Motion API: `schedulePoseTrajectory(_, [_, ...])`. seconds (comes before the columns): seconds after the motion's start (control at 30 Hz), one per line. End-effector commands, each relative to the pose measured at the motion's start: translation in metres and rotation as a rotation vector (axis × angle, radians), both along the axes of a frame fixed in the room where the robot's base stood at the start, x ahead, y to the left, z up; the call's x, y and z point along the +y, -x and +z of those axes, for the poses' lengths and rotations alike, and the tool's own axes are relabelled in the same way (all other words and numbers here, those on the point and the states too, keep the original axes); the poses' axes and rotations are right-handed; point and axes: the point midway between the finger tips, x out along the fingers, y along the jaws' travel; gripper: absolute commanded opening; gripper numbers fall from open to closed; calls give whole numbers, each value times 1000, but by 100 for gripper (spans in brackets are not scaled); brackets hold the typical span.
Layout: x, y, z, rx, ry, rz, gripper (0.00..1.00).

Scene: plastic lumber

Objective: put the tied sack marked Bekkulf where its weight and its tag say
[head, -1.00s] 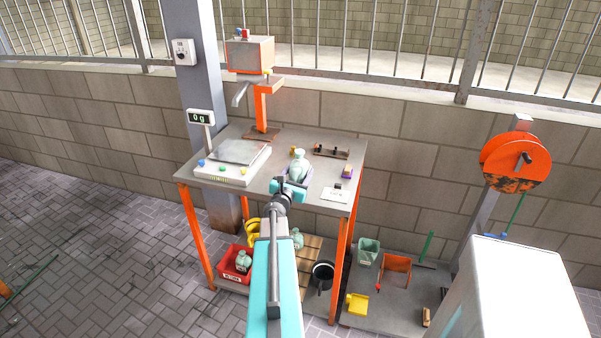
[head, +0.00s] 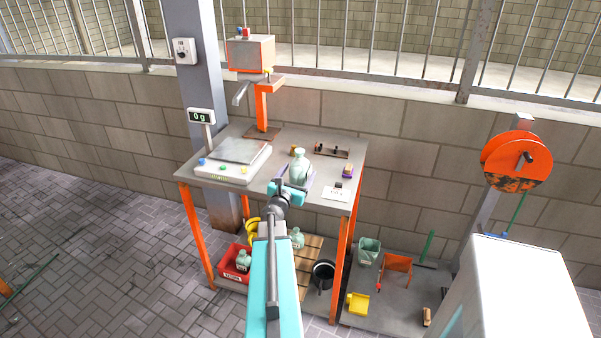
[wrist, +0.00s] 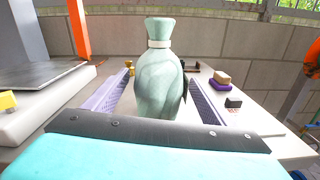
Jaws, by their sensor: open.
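A pale green tied sack (head: 299,167) stands upright on the bench, right of the scale. In the wrist view the sack (wrist: 160,75) fills the middle, with a light band round its neck. No name is readable on the side I see. My gripper (head: 290,188) is open, low in front of the sack; I cannot tell whether its fingers touch it. The scale (head: 228,163) has an empty plate, and its display (head: 201,116) reads 0 g. Below the bench, one similar sack (head: 243,261) sits in a red crate (head: 232,279) with a label, and another sack (head: 297,238) stands by a wooden pallet (head: 312,250).
An orange press-like stand (head: 262,100) rises at the bench's back. A black bucket (head: 323,274) and a green bin (head: 368,251) stand below.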

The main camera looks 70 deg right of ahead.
Motion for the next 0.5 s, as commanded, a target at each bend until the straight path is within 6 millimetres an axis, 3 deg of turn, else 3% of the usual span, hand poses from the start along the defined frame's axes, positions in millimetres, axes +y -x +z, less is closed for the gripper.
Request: schedulePoseTrajectory(0.5, [50, 3, -1, -1, 0, -1, 77])
